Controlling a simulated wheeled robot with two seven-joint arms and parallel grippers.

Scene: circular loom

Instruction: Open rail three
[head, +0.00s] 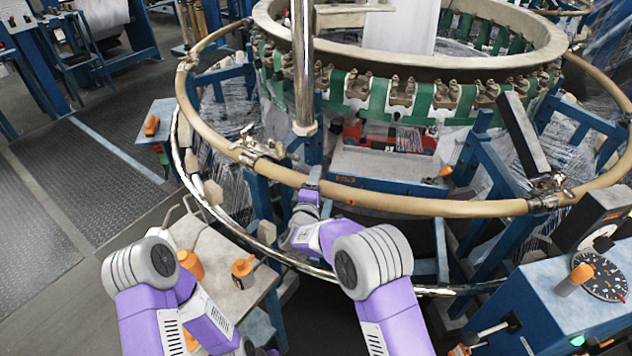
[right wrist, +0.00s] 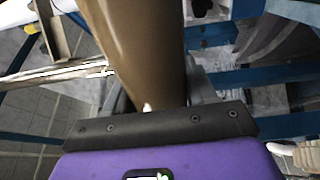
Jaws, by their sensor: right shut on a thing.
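A tan tubular rail (head: 400,203) rings the circular loom (head: 350,100) in sections joined by metal clamps. The front section runs from a clamp (head: 258,150) at left to another clamp (head: 548,198) at right. My right gripper (head: 309,190) is at the front section's left part, shut on it from below and in front. In the right wrist view the rail (right wrist: 140,50) runs down from the top edge to my dark gripper (right wrist: 150,106); the fingertips are largely hidden. My left arm shows at lower left, but its gripper is out of view. No rail number is readable.
A chrome ring (head: 190,185) runs below the rail, and a chrome post (head: 303,70) stands in front of the loom. A blue control box (head: 545,310) with a dial is at lower right. The left floor is clear.

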